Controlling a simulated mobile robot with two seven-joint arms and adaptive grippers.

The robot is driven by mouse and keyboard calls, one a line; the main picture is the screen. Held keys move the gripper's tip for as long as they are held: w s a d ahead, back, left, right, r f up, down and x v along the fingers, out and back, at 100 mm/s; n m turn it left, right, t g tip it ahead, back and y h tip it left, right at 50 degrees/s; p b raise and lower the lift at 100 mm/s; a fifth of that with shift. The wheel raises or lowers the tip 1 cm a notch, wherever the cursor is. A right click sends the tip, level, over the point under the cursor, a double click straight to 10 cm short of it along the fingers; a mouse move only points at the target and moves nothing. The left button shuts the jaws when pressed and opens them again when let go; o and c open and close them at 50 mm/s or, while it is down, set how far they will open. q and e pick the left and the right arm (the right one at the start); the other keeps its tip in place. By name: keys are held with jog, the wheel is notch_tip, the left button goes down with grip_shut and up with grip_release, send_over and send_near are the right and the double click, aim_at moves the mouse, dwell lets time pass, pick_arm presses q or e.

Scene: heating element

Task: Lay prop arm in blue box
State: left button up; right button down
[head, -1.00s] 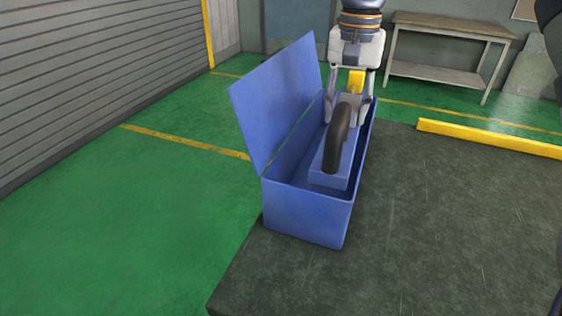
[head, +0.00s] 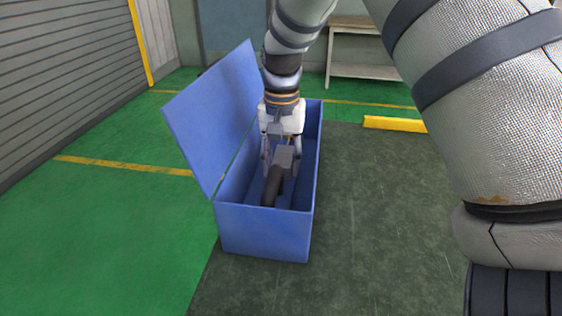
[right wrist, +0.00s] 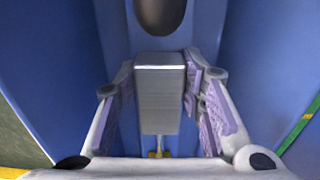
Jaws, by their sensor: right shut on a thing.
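The blue box (head: 265,235) stands with its lid open, tilted up along the left side. My right gripper (head: 281,160) is inside the box, pointing down, shut on the prop arm (head: 272,186). The prop arm has a grey block between the fingers and a dark rounded piece toward the near end of the box. In the right wrist view, the grey block of the prop arm (right wrist: 160,95) sits between the padded fingers, with the blue box walls on both sides. Whether the prop arm touches the box floor cannot be told. My left gripper is not in view.
The box stands on a dark scuffed surface (head: 370,220), which is clear to the right of it. Green floor (head: 100,235) with a yellow line lies to the left. A yellow bar (head: 395,124) and a workbench (head: 362,72) are behind. My arm covers the right side.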

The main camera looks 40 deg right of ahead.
jog(key=c, duration=1.1)
grip_release()
jog(key=shift+f, duration=0.1)
jog(key=shift+o, duration=0.2)
notch_tip(320, 180, up, 12)
jog(key=shift+p, duration=0.3)
